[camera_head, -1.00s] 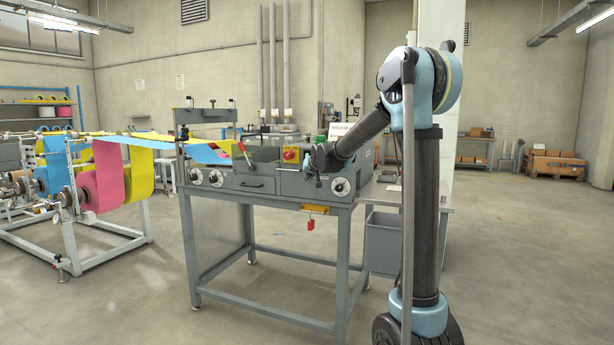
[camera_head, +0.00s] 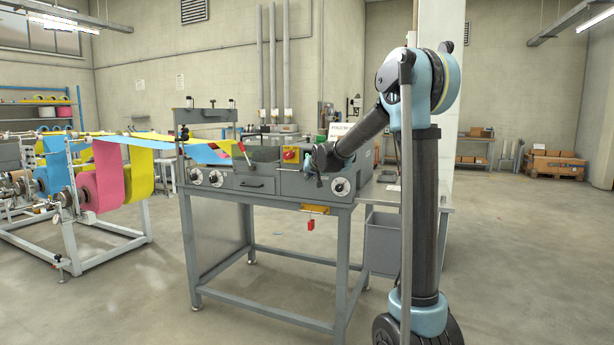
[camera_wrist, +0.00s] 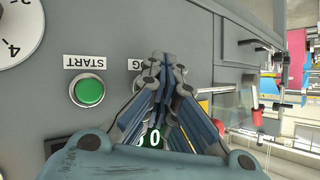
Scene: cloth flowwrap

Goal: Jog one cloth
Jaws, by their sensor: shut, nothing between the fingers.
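The grey machine (camera_head: 265,184) stands in the middle of the head view, with my arm reaching to the right part of its front. My gripper (camera_wrist: 167,62) is shut and empty, its fingertips together against or just in front of the panel (camera_wrist: 110,30). A label (camera_wrist: 135,65), partly hidden and reading "OG", sits beside the fingertips. The button by that label is mostly covered by the fingers; I cannot tell whether they touch it. A green button (camera_wrist: 88,91) under a START label (camera_wrist: 86,61) is left of the fingers in the wrist view. No loose cloth is clearly visible.
A numbered dial (camera_wrist: 15,30) is at the wrist view's upper left. A display with a green digit (camera_wrist: 154,138) is partly behind my gripper. Blue, pink and yellow webs (camera_head: 110,172) run from rolls on the left into the machine. A grey bin (camera_head: 383,244) hangs at its right.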

